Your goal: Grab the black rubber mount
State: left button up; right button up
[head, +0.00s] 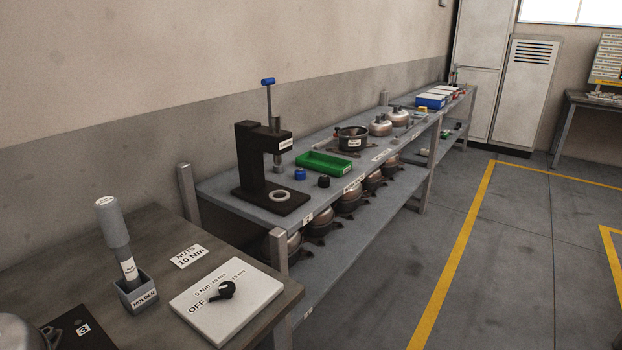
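A small black cylinder (324,182), which looks like the black rubber mount, stands on the long grey bench (232,187) near its front edge. A similar small blue cylinder (299,174) stands just left of it. The green tray (324,163) is right behind the two. The black press (258,165) with a blue-tipped lever stands to their left, with a pale ring (280,196) on its base. Neither of my grippers shows in the head view.
A nearer brown table (150,232) holds a grey tool in a holder (138,293) and a white dial board (226,300). Round compressor bodies line the bench's lower shelf (345,250). The floor (520,250) right of the bench is clear, with yellow lines.

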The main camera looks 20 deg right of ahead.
aim_at(324, 181)
jog(key=i+l+u, duration=0.1)
jog(key=l, duration=0.25)
jog(key=i+l+u, duration=0.1)
jog(key=l, duration=0.3)
jog(key=i+l+u, duration=0.1)
jog(key=l, duration=0.3)
jog(key=i+l+u, duration=0.1)
jog(key=l, duration=0.3)
jog(key=i+l, duration=0.1)
jog(key=l, duration=0.5)
jog(key=i+l, duration=0.15)
jog(key=l, duration=0.4)
jog(key=i+l+u, duration=0.1)
jog(key=l, duration=0.5)
jog(key=i+l, duration=0.1)
jog(key=l, duration=0.5)
